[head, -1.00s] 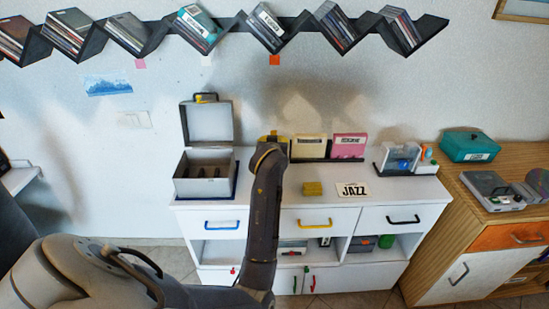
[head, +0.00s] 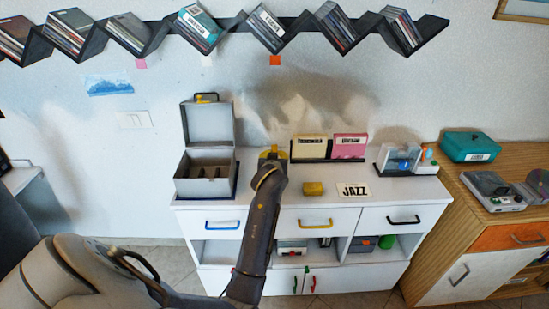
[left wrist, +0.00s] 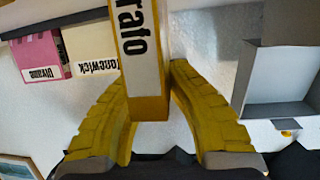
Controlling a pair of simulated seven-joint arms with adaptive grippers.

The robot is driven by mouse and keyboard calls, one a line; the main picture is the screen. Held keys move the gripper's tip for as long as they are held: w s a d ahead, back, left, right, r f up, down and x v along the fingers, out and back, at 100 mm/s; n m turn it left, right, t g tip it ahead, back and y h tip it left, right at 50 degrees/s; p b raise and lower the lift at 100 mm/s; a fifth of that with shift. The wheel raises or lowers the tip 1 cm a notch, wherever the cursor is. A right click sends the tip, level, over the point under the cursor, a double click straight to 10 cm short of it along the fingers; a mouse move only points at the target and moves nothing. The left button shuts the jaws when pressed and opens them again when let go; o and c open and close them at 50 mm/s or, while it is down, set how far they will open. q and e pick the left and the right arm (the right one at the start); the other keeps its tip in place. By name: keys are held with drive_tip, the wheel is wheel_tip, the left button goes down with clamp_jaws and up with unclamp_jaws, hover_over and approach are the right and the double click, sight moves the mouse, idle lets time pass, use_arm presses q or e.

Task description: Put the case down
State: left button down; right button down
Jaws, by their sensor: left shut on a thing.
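My left gripper (head: 271,156) is over the white cabinet's top, between the open grey box and the cream case. In the head view my arm and gripper hide the held case. I cannot tell if it touches the cabinet top. My right gripper is not in view.
A cream case (head: 308,147) and a pink case (head: 349,146) stand right of the gripper on a black stand. The open grey box (head: 204,187) is left. A yellow block (head: 313,188) and a JAZZ card (head: 354,190) lie in front. A clear holder (head: 399,158) stands further right.

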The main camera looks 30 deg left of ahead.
use_arm(q)
drive_tip(key=shift+f, duration=0.15)
drive_tip(key=c, duration=1.3)
unclamp_jaws()
drive_tip(key=shift+v, duration=3.8)
